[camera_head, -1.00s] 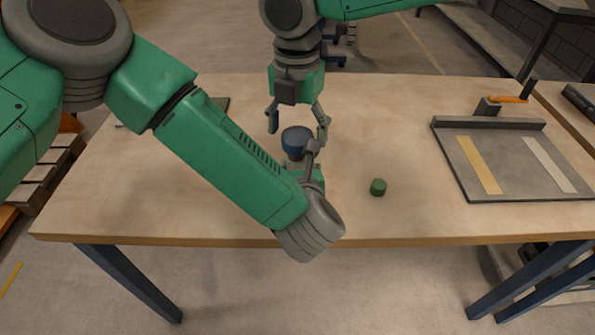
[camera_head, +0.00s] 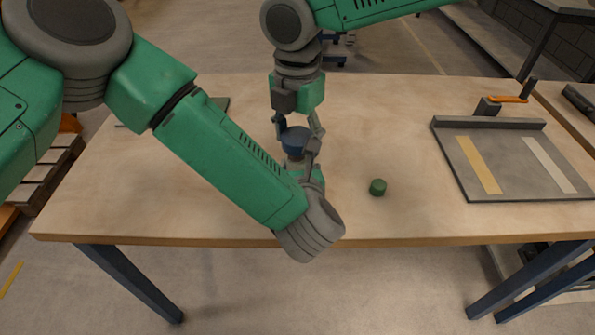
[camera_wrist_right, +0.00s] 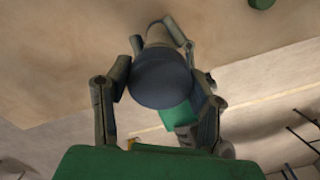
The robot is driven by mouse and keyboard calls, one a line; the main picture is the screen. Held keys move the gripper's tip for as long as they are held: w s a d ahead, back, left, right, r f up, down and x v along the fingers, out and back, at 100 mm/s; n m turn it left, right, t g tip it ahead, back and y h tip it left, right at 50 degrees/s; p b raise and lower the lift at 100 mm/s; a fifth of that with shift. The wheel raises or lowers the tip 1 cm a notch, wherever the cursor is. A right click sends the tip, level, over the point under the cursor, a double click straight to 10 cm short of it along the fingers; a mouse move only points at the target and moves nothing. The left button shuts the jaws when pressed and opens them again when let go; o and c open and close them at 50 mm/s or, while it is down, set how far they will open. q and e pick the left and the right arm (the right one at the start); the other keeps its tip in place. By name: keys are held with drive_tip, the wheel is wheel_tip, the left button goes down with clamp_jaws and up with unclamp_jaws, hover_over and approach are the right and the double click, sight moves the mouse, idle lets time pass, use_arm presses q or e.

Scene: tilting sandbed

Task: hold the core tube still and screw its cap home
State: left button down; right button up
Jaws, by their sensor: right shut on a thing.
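The blue cap (camera_head: 295,137) sits on top of the upright core tube (camera_head: 294,165), whose pale side shows only in part. In the right wrist view the cap (camera_wrist_right: 160,79) is a dark blue disc with the pale tube (camera_wrist_right: 158,36) beyond it. My right gripper (camera_head: 299,133) reaches down from above and is shut on the cap, a finger on each side. My left gripper (camera_head: 309,163) is low beside the tube, mostly hidden by my left forearm. One grey finger of it shows close to the tube; its grip is hidden.
A small dark green cylinder (camera_head: 377,187) stands on the wooden table (camera_head: 400,225) to the right of the tube. A grey tray (camera_head: 515,165) with two pale strips lies at the right, an orange-handled clamp (camera_head: 508,99) behind it.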

drive_tip(key=shift+m, duration=0.3)
drive_tip(key=o, duration=1.3)
drive_tip(key=shift+r, duration=2.35)
drive_tip(key=shift+f, duration=0.1)
drive_tip(key=shift+c, duration=0.2)
